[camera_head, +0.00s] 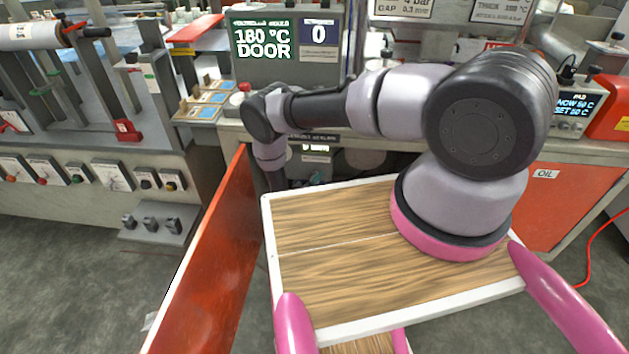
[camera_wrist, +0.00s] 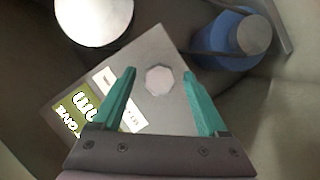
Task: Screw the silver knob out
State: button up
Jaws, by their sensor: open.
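In the wrist view a faceted silver knob (camera_wrist: 159,82) sits on a grey plate (camera_wrist: 152,52) with a green label (camera_wrist: 72,115) at its lower left. My gripper (camera_wrist: 159,73) has its two teal fingers apart, one on each side of the knob. A gap shows between each finger and the knob, and nothing is held. I cannot tell how far the fingertips are above the plate. In the head view my arm reaches down behind the red open door, and the fingers and knob are hidden.
A round pale disc (camera_wrist: 93,18) and a blue part with a silver cap (camera_wrist: 232,38) lie beyond the plate. The red door (camera_head: 205,265) stands open beside my arm. A machine display (camera_head: 263,38) reads "180 °C DOOR". A grey cabinet (camera_head: 90,200) stands at left.

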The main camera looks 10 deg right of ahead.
jog(key=v, duration=0.9)
jog(key=shift+s, duration=0.2)
jog(key=shift+a, duration=0.2)
